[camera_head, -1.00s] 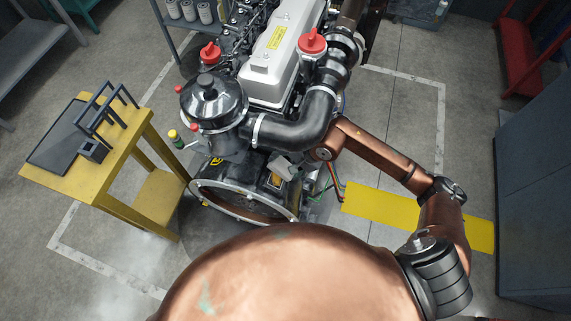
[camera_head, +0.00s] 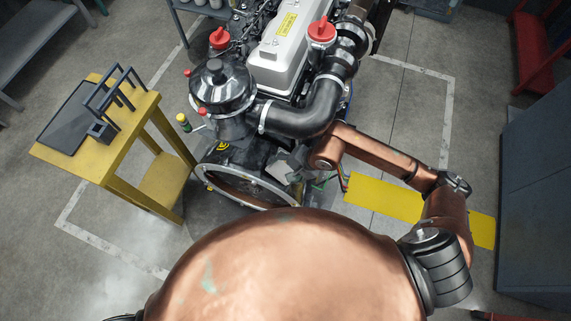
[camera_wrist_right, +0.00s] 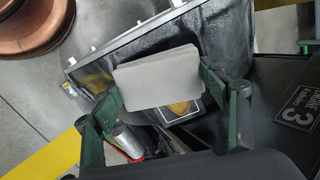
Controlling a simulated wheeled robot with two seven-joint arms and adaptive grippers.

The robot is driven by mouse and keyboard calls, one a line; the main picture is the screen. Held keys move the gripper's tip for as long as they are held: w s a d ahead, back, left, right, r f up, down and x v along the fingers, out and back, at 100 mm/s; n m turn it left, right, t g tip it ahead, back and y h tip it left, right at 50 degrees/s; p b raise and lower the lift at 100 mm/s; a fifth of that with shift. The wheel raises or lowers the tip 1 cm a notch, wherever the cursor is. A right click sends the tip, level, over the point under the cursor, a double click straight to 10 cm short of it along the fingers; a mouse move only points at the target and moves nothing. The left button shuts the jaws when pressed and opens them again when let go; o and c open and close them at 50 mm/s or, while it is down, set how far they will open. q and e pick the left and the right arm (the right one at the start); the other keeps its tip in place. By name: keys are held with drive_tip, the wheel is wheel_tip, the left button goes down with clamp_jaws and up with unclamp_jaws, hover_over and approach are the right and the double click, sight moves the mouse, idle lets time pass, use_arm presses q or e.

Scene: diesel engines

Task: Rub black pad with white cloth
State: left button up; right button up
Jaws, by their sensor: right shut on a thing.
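My right gripper (camera_wrist_right: 160,88) is shut on a folded pale grey-white cloth (camera_wrist_right: 155,75), which sits flat between its two green fingers in the right wrist view. Behind the cloth is a black, smudged panel (camera_wrist_right: 222,30) with a metal edge, which may be the black pad. I cannot tell whether the cloth touches it. In the head view the right gripper (camera_head: 290,165) is small, at the lower front of the engine, and partly hidden by its arm. My left gripper is not in view.
The diesel engine (camera_head: 283,60) with red caps stands at the centre. A yellow table (camera_head: 140,115) with a dark tray (camera_head: 68,125) and a black rack stands at left. A dark cabinet (camera_head: 540,200) stands at right. Open floor lies between.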

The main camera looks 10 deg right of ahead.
drive_tip(key=shift+s+a+f+b, duration=0.1)
drive_tip(key=shift+f+b, duration=0.05)
drive_tip(key=shift+b, duration=0.15)
drive_tip(key=shift+w+d, duration=0.3)
drive_tip(key=shift+w+d+b, duration=0.55)
drive_tip(key=shift+w+b, duration=0.1)
drive_tip(key=shift+w, duration=0.15)
drive_tip(key=shift+w+d+b, duration=0.5)
drive_tip(key=shift+w+b, duration=0.1)
drive_tip(key=shift+w, duration=0.2)
drive_tip(key=shift+w+d+b, duration=0.55)
drive_tip(key=shift+w+b, duration=0.1)
drive_tip(key=shift+w, duration=0.15)
drive_tip(key=shift+w+d+b, duration=0.3)
drive_tip(key=shift+w+d, duration=0.05)
drive_tip(key=shift+w, duration=0.15)
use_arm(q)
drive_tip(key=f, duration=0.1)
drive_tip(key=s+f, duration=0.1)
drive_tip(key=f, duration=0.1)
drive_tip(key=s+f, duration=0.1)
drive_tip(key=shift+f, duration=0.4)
use_arm(e)
drive_tip(key=shift+r, duration=0.25)
